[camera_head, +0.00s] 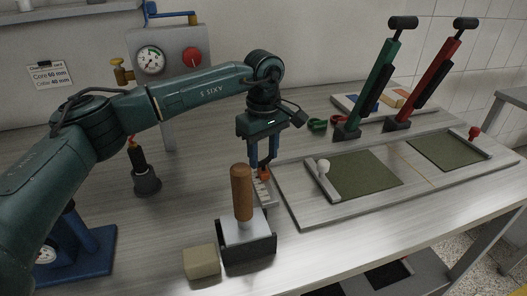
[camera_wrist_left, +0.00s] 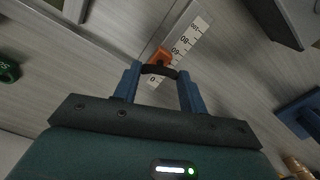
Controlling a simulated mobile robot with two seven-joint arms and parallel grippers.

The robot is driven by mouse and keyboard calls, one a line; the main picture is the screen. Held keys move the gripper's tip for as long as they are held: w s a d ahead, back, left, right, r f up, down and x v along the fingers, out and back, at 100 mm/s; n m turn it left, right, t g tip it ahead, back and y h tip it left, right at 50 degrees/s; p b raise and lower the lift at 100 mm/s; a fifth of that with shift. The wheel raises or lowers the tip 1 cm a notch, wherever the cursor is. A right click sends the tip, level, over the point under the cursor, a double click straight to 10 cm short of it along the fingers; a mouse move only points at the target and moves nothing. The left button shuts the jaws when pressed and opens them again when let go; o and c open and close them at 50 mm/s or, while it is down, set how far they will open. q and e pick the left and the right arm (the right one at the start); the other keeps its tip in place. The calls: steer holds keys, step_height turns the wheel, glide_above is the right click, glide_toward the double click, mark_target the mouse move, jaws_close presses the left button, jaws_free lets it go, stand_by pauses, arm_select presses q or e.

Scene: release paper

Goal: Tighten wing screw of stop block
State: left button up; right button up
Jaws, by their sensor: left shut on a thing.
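A white ruler with dark marks (camera_head: 261,189) lies on the table, left of the metal plate; it also shows in the left wrist view (camera_wrist_left: 186,38). The orange stop block (camera_wrist_left: 160,56) sits at the ruler and shows small in the head view (camera_head: 265,174). A dark curved piece, which looks like the wing screw (camera_wrist_left: 159,71), spans between my fingertips in front of the block. My left gripper (camera_head: 264,166) points down over the ruler. Its blue fingers (camera_wrist_left: 158,78) are shut on the dark piece, one at each end. The screw's thread is hidden. My right gripper is not in view.
A wooden-handled tool (camera_head: 242,192) stands in a dark holder (camera_head: 262,250) close in front of my gripper, beside a tan block (camera_head: 201,263). The metal plate (camera_head: 290,207) with green pads lies to the right. Green (camera_head: 380,80) and red (camera_head: 440,70) levers stand behind.

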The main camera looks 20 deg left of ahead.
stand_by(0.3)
arm_select(q)
steer(key=o, duration=1)
step_height(320, 180, up, 13)
steer(key=shift+r, duration=0.1)
steer(key=shift+c, duration=0.2)
